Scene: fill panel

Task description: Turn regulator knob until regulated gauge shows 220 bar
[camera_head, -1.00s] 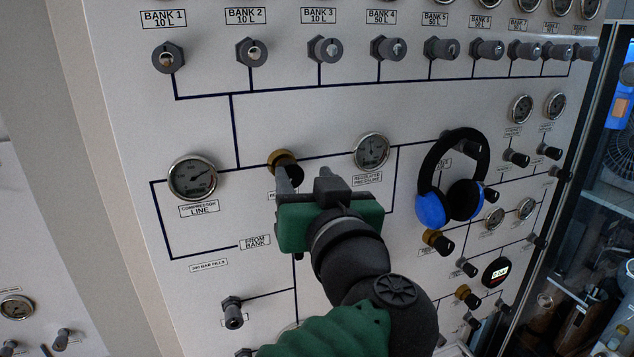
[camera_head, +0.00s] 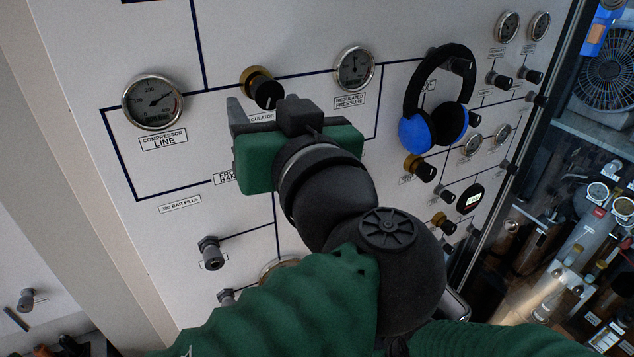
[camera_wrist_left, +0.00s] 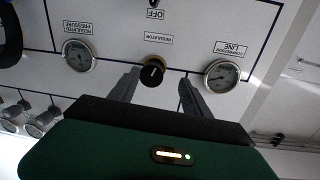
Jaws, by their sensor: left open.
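The regulator knob (camera_head: 268,92) is black with a brass collar, on the white panel between two round gauges. The regulated pressure gauge (camera_head: 355,68) is to its right; its needle points roughly upward, but the number is too small to read. My left gripper (camera_head: 262,108) is open just in front of and below the knob. In the left wrist view, the knob (camera_wrist_left: 152,72) shows between the spread fingers (camera_wrist_left: 160,78), with no clear contact. The gripper partly covers the regulator label in the head view. My right gripper is not in view.
The compressor line gauge (camera_head: 153,102) is left of the knob. Blue-black ear defenders (camera_head: 437,110) hang on the panel to the right. More knobs and small gauges crowd the right side; a valve (camera_head: 211,252) sticks out below.

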